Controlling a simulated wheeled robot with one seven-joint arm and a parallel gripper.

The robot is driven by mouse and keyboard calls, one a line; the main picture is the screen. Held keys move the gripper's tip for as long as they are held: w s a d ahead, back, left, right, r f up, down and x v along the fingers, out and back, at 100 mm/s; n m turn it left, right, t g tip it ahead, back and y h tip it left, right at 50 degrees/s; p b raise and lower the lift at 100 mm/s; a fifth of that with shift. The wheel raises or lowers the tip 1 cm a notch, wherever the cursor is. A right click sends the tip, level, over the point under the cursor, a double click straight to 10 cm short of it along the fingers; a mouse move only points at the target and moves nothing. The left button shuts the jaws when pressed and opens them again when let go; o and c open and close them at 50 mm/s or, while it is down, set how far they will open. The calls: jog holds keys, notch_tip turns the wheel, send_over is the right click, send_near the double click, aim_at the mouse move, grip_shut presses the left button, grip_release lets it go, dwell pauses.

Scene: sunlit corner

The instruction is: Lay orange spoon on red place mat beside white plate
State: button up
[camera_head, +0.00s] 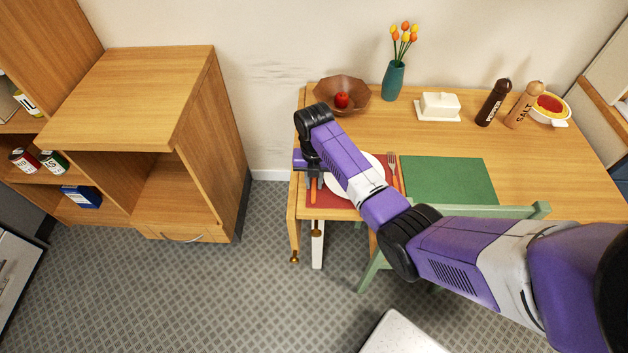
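The red place mat (330,200) lies at the near left corner of the table, partly hidden by my arm. The white plate (338,187) lies on it, also partly covered by my arm. An orange strip, which looks like the orange spoon (314,192), shows at the mat's left side, just left of the plate. My gripper (314,178) points down right over it. The fingertips are small and partly hidden, so I cannot tell whether they are closed on the spoon or whether it touches the mat. A fork (393,168) lies right of the plate.
A green mat (449,180) lies to the right, with a green chair (480,211) at the table's near edge. Behind stand a wooden bowl (355,90) with a red fruit, a vase (393,80), a butter dish (438,106), a pepper mill (493,103) and a salt mill (524,106).

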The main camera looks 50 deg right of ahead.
aim_at(314, 186)
notch_tip(314, 186, up, 12)
jog(key=b, duration=0.1)
jog(key=s+a+f+m+t, duration=0.25)
jog(key=a+f+m, duration=0.25)
jog(key=a+f, duration=0.55)
jog(key=s+a+f+m+t, duration=0.1)
jog(key=s+a+m+t, duration=0.4)
jog(key=s+a+m, duration=0.5)
jog(key=s+a+r+m+t, duration=0.35)
jog(key=s+r, duration=0.25)
jog(key=s, duration=0.3)
jog(key=s+r+m+t, duration=0.2)
jog(key=s+r, duration=0.3)
jog(key=r, duration=0.3)
jog(key=s+d+r+m+t, duration=0.1)
jog(key=s+r+m+t, duration=0.1)
jog(key=s+r+m, duration=0.3)
notch_tip(314, 186, up, 4)
jog(key=shift+d+r, duration=0.25)
jog(key=shift+f, duration=0.1)
